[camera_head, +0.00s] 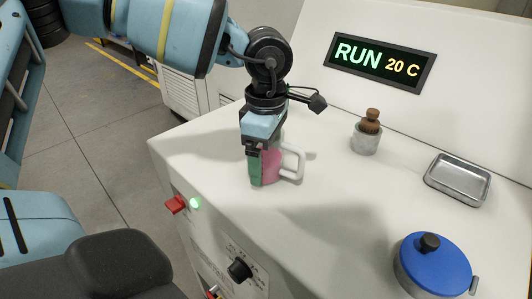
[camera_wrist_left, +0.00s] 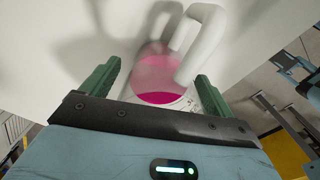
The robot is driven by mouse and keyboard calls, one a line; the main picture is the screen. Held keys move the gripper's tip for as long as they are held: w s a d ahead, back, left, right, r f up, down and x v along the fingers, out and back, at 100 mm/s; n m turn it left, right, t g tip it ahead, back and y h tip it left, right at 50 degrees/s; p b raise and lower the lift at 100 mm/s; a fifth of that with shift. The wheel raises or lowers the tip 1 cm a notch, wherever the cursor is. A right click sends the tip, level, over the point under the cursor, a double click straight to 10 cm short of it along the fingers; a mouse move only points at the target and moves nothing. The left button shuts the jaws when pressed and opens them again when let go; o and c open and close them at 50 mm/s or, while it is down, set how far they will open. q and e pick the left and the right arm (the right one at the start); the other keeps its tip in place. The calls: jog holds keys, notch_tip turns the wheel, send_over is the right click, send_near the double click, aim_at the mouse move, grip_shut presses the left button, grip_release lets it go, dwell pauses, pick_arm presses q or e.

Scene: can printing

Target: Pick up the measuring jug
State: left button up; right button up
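The measuring jug (camera_head: 271,166) is clear with pink liquid and a thick white handle on its right side. It stands upright on the white machine top near the front edge. My left gripper (camera_head: 261,165) points down over it, a green finger hiding part of its left side. In the left wrist view the jug (camera_wrist_left: 160,72) is between the two spread fingers of my left gripper (camera_wrist_left: 157,90), with a gap showing beside the left finger. The gripper is open around the jug. My right gripper is not in view.
A metal tray (camera_head: 429,181) and a blue-lidded pot (camera_head: 436,262) are farther right. A red button (camera_head: 175,204) and a black knob (camera_head: 240,269) are on the front panel. The top between jug and pot is clear.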

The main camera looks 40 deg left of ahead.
pick_arm(q)
jog(key=c, duration=1.1)
jog(key=shift+r, duration=0.1)
jog(key=shift+r, duration=0.45)
jog(key=r, duration=0.1)
jog(key=d+r, duration=0.1)
jog(key=shift+s+r, duration=0.25)
jog(key=shift+r, duration=0.05)
jog(key=s+d+b, duration=0.1)
jog(key=s+d, duration=0.2)
jog(key=d, duration=0.1)
jog(key=s+d+r+b, duration=0.1)
jog(key=s+d, duration=0.1)
jog(key=d, duration=0.2)
jog(key=s+d, duration=0.3)
jog(key=d, duration=0.1)
jog(key=shift+s+d+r+b, duration=0.1)
jog(key=shift+s+r+b, duration=0.1)
jog(key=shift+s+b, duration=0.15)
